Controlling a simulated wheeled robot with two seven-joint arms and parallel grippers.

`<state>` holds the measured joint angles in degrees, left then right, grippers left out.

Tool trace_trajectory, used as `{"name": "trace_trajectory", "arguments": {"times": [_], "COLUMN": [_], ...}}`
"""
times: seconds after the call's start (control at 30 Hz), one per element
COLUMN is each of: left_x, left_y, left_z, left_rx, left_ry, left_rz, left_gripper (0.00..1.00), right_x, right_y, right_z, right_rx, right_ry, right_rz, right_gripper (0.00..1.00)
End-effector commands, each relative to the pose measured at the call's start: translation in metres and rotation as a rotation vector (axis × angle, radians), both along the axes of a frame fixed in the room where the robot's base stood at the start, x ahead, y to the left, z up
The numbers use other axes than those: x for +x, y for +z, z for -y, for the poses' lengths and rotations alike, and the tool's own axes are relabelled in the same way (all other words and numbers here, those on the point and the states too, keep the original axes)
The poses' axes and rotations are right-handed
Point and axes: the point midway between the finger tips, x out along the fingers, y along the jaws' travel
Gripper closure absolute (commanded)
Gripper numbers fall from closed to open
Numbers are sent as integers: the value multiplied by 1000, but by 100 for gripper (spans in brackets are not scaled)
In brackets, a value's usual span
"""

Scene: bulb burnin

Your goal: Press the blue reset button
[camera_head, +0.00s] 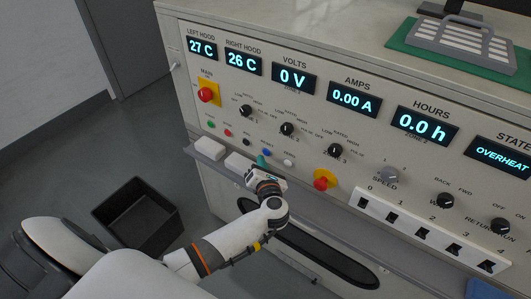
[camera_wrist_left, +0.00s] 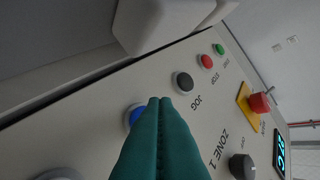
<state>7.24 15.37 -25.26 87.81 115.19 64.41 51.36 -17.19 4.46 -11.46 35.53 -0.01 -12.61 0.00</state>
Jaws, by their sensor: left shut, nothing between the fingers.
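The blue reset button (camera_head: 267,152) sits in the row of small round buttons on the panel, between a black one and a white one. In the left wrist view the blue button (camera_wrist_left: 132,113) shows as a blue disc in a pale ring, partly hidden behind my fingers. My left gripper (camera_head: 261,160) is shut and empty, its teal fingertips close to this button. In the left wrist view the closed fingertips (camera_wrist_left: 160,101) overlap the button's edge. I cannot tell whether they touch it. My right gripper is not in view.
The black jog button (camera_wrist_left: 183,82) is beside the fingertips. A red mushroom button on yellow (camera_head: 321,183) lies to the right. White blocks (camera_head: 209,148) stand on the ledge below the panel. The state display (camera_head: 502,153) reads OVERHEAT. A black bin (camera_head: 138,215) is on the floor.

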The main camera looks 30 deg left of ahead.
Motion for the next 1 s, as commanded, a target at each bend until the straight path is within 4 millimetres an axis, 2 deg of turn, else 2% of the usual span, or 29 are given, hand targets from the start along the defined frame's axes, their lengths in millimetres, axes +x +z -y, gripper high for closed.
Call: {"name": "trace_trajectory", "arguments": {"times": [1.0], "left_x": [11], "left_y": [0], "left_z": [1], "left_rx": [0], "left_ry": [0], "left_rz": [0], "left_gripper": [100], "right_x": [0], "right_y": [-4], "right_z": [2], "right_rx": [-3], "right_ry": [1], "right_rz": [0], "right_gripper": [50]}}
